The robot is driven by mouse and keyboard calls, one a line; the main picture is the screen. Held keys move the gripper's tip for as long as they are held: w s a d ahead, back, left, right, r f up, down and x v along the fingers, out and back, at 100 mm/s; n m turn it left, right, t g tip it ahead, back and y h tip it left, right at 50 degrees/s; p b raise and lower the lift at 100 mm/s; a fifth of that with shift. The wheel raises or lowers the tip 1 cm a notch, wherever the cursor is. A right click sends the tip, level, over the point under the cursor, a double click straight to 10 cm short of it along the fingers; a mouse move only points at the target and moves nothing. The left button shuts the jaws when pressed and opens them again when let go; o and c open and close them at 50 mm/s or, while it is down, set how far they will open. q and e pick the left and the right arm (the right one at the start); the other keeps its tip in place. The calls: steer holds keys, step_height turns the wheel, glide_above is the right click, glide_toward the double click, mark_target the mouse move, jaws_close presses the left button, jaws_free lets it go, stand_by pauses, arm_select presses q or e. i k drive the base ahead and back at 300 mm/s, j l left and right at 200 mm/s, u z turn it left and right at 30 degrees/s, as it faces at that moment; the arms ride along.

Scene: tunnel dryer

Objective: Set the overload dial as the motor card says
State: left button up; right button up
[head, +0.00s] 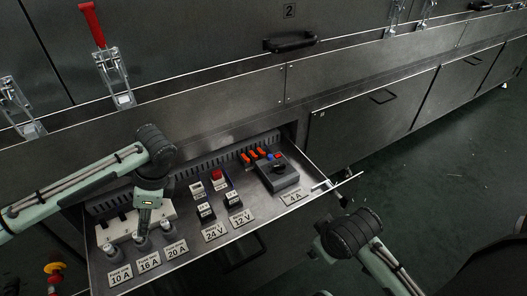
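The overload unit (279,178) is a grey box with a black top in the back right of the open drawer. Its dark round dial (279,169) faces up; the pointer setting is too small to read. A card reading 4 A (293,198) lies in front of it; its small upper line is illegible. My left gripper (142,222) points down over the drawer's left part, above the fuse area and well left of the overload unit. My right gripper (341,198) is off the drawer's right edge, mostly hidden by its own wrist. The finger gaps of both are unclear.
The drawer (232,238) also holds a white block (115,232), fuses behind cards 10 A, 16 A and 20 A, relays (206,212) behind cards 24 V and 12 V, a red button (216,175) and orange connectors (254,155). A thin pale rod (345,180) shows by the drawer's right edge.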

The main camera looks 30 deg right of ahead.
mark_target(279, 170)
steer(key=i+l, duration=0.1)
steer(key=l, duration=1.05)
steer(key=i+l+u, duration=0.1)
steer(key=l, duration=1.1)
